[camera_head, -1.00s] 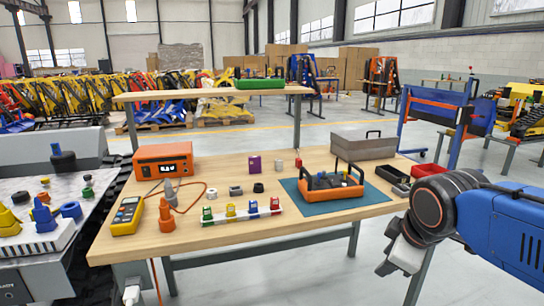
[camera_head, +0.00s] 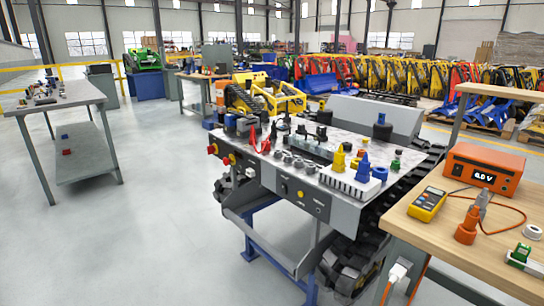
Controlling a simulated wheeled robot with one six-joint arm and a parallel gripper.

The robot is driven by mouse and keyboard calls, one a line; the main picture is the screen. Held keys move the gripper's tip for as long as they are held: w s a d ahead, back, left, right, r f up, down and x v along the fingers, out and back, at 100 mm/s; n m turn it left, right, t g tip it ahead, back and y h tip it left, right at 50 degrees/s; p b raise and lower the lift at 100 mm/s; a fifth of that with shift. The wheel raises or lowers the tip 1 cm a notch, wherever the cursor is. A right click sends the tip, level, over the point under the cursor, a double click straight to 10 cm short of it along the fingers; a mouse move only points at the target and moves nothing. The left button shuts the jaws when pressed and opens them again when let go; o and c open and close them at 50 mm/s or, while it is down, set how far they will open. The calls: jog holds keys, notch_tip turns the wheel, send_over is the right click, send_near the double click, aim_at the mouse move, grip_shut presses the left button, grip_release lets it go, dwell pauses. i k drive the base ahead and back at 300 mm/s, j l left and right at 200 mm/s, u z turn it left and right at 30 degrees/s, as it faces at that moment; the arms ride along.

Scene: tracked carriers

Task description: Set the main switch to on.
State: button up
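The tracked carrier (camera_head: 250,190) stands in the middle of the camera_head view on a blue stand. My gripper and arm are not in view.
A wooden workbench (camera_head: 450,245) with an orange meter box (camera_head: 484,168) and a yellow multimeter (camera_head: 427,204) stands close at the right. A grey table (camera_head: 60,103) is at the left. The floor (camera_head: 140,240) between the grey table and the carrier is clear.

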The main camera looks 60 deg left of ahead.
aim_at(212, 148)
jog(key=u, duration=2.45)
jog(key=i+j, duration=0.25)
jog(key=i, duration=0.25)
jog(key=i+j, duration=0.25)
jog(key=i, duration=0.3)
jog(key=i+j+z, duration=0.1)
jog(key=i, duration=0.4)
jog(key=i+j, duration=0.4)
jog(key=i+z, duration=0.05)
jog(key=i, duration=0.05)
